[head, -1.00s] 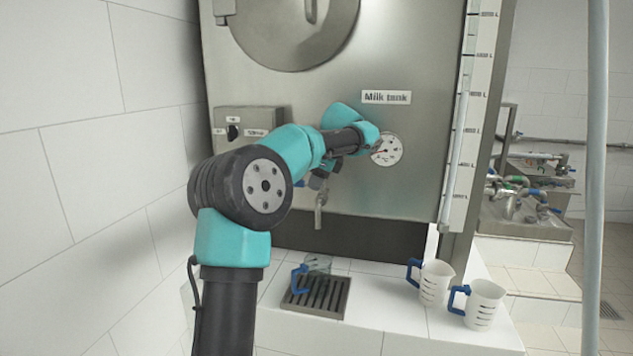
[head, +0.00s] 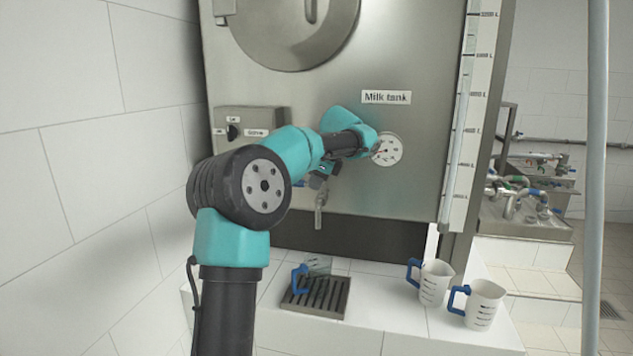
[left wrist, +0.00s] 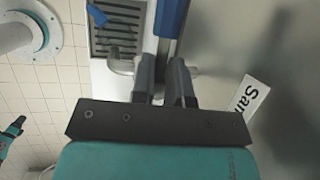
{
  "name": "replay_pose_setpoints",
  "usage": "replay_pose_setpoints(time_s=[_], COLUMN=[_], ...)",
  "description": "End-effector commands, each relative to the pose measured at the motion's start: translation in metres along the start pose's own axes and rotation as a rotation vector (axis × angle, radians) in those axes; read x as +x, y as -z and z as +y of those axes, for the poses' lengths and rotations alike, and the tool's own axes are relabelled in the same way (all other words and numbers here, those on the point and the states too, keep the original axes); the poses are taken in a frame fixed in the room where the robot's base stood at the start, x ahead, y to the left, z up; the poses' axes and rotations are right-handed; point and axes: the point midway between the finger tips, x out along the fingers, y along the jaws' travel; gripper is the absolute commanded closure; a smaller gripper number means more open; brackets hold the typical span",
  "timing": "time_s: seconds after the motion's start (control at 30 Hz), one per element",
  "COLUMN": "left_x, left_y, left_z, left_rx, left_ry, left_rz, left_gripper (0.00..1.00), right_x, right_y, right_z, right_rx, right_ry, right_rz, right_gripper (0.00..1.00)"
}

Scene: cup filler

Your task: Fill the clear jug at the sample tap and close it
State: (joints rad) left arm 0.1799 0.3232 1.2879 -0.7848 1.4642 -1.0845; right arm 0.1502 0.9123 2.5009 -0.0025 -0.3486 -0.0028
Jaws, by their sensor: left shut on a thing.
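The clear jug (head: 318,266) with a blue handle (head: 299,279) stands upright on the drain grate (head: 318,297) below the sample tap's metal spout (head: 320,212). I cannot tell its fill level. My left gripper (head: 321,180) is up at the tap, partly hidden by its own wrist. In the left wrist view, its fingers (left wrist: 166,75) are shut on the blue tap lever (left wrist: 171,18), beside the metal spout (left wrist: 122,66). The jug's blue handle (left wrist: 97,14) shows over the grate there.
Two white jugs (head: 434,284) (head: 485,306) with blue handles stand on the tiled ledge (head: 385,312) to the right. The milk tank (head: 330,95) with a gauge (head: 387,149) rises behind. A tiled wall (head: 70,200) is close on the left.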

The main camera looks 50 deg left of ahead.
Motion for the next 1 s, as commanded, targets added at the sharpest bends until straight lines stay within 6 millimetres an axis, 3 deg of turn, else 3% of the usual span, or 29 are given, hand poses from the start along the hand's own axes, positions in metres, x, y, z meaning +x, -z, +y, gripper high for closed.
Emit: replay_pose_setpoints(time_s=[0.57, 1.0], left_x=[0.0000, -0.0014], left_y=[0.0002, 0.0013], left_z=[0.0002, 0.0043], left_rx=[-0.009, -0.275], left_ry=[-0.005, -0.115], left_rz=[-0.002, -0.059], left_gripper=[1.00, 1.00], right_x=[0.0000, 0.0000], right_y=[0.0000, 0.0000], right_z=[0.0000, 0.0000], right_rx=[0.000, 0.000], right_ry=[0.000, 0.000], right_rz=[0.000, 0.000], right_gripper=[0.57, 0.57])
